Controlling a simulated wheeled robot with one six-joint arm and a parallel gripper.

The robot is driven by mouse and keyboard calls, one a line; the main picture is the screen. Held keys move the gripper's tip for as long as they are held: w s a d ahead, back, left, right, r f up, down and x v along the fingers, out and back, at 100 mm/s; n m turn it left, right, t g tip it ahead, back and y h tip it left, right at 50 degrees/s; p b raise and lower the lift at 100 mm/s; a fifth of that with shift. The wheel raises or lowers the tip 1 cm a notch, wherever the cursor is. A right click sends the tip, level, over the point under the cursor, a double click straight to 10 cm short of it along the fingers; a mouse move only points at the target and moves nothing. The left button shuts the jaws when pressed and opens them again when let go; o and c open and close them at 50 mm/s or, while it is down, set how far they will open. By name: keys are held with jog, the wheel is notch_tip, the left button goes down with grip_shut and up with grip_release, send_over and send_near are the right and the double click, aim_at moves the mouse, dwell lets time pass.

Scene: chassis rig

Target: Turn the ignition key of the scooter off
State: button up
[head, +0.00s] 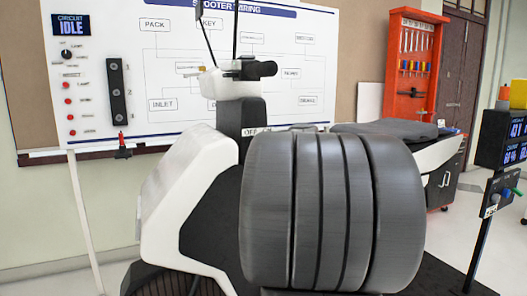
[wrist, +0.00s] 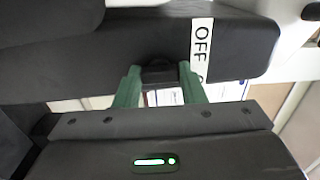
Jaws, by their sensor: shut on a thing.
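The scooter (head: 185,205) stands upright in the head view, white and dark grey, with its handlebar on top. In the wrist view its dark steering column (wrist: 130,45) carries a white OFF label (wrist: 202,45); the label also shows partly in the head view (head: 256,132). My gripper (wrist: 159,69) has its two green fingers at the column, left of the label. It is shut on a small dark piece, which looks like the ignition key (wrist: 158,76). The key's turn angle is hard to tell. In the head view, my large grey arm link hides the gripper and key.
A wiring board (head: 300,50) stands behind the scooter, with a panel reading CIRCUIT IDLE (head: 71,25) at its left. A display stand (head: 500,150) is at the right edge.

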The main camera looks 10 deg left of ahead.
jog(key=o, duration=1)
jog(key=v, duration=1.3)
jog(key=shift+s+d, duration=0.25)
jog(key=shift+s, duration=0.1)
jog(key=x, duration=1.4)
